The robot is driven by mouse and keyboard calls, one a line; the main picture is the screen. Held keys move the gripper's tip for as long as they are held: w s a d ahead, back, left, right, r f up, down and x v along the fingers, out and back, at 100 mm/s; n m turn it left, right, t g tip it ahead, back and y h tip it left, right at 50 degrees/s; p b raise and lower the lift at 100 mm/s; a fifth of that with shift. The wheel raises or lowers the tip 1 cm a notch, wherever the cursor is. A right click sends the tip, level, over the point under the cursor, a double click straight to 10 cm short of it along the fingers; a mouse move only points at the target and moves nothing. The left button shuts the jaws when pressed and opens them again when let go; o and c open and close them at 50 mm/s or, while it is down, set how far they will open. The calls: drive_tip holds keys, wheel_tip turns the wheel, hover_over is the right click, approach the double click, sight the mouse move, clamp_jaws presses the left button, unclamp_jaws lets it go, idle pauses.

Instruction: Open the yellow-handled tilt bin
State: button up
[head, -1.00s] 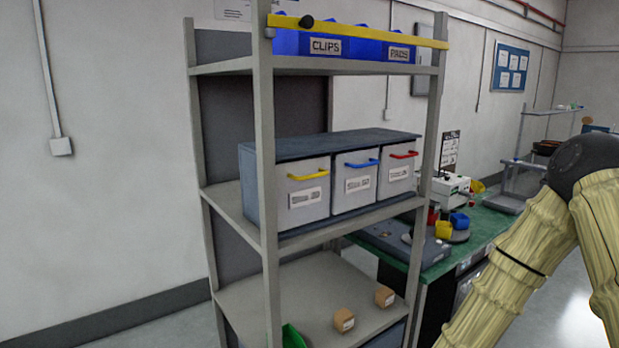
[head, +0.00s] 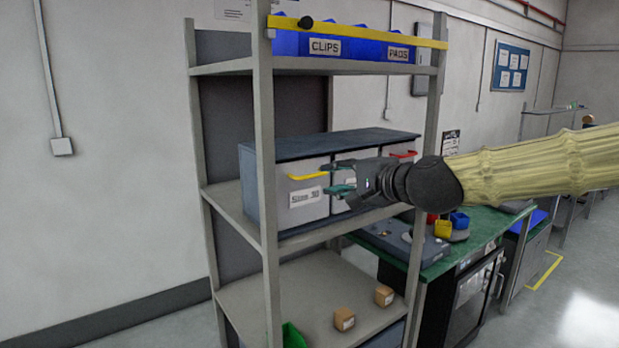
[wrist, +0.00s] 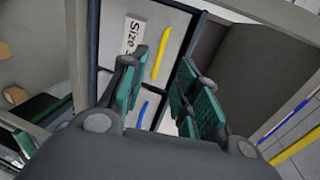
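The yellow-handled tilt bin (head: 298,204) is the leftmost bin in a dark-topped cabinet on the middle shelf, and its front looks upright and shut. Its yellow handle (head: 308,176) runs along the top of the front. In the wrist view the yellow handle (wrist: 161,55) lies beyond my fingers, near the gap between them. My gripper (head: 328,179) is in front of the bins, just right of the yellow handle, with its green fingers apart and nothing between them. I cannot tell whether a finger touches the handle.
The blue handle (wrist: 143,112) of the neighbouring bin shows close to my fingers. A red handle (head: 404,154) is further right. A rack post (head: 266,180) stands left of the bin. Blue bins sit behind a yellow bar (head: 360,31) above. Small boxes (head: 344,319) lie on the lower shelf.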

sight(311, 176)
drive_tip(key=shift+p+x, duration=1.55)
drive_tip(key=shift+x, duration=3.8)
clamp_jaws()
